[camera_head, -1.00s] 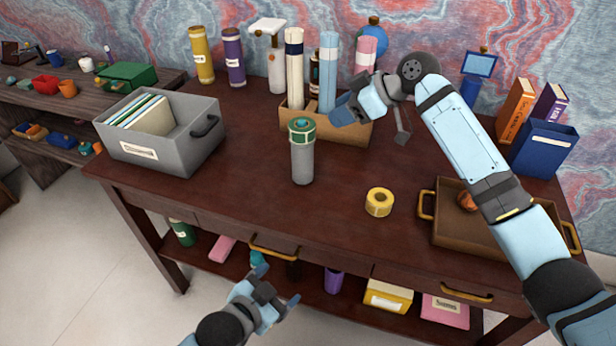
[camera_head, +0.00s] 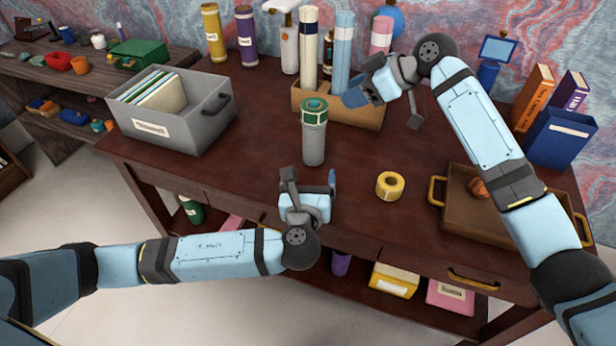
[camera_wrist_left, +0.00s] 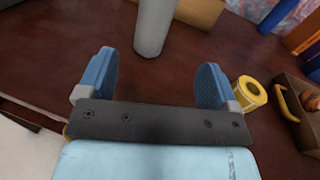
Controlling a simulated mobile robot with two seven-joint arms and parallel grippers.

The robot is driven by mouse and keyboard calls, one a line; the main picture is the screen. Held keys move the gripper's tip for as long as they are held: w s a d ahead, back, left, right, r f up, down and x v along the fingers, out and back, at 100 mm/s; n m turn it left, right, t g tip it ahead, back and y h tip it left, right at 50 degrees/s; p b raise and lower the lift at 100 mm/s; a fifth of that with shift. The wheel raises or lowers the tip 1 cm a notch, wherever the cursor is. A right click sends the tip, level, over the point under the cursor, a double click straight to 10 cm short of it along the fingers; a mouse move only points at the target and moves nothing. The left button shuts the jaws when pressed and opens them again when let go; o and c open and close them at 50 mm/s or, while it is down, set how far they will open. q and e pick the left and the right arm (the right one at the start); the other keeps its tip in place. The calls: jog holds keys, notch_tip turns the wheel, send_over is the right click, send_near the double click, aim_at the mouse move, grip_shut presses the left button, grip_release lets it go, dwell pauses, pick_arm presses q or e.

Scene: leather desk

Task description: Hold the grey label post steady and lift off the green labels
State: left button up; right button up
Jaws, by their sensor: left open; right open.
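The grey label post (camera_head: 313,147) stands upright on the desk. A green label piece (camera_head: 314,108) with a pale mark sits around its top. My left gripper (camera_head: 309,177) is open and empty just in front of the post's lower part. In the left wrist view the post's lower part (camera_wrist_left: 154,30) lies ahead, between and beyond the two open blue fingers (camera_wrist_left: 152,75); its top is out of that view. My right gripper (camera_head: 350,98) is open, to the right of the post's top and apart from it, near the wooden box.
A wooden box (camera_head: 355,115) of tall rolls stands behind the post. A yellow tape roll (camera_head: 390,186) lies to the right; it also shows in the left wrist view (camera_wrist_left: 248,92). A brown tray (camera_head: 455,225) sits far right, a grey file bin (camera_head: 190,128) left.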

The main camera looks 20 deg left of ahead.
aim_at(314, 136)
pick_arm(q)
jog(key=shift+w+a+m, duration=0.3)
jog(key=shift+m, duration=0.1)
jog(key=x, duration=1.3)
jog(key=shift+w+a+r, duration=0.1)
jog(key=shift+a+r, duration=0.05)
jog(key=shift+r, duration=0.15)
jog(key=c, duration=1.1)
jog(key=shift+o, duration=0.2)
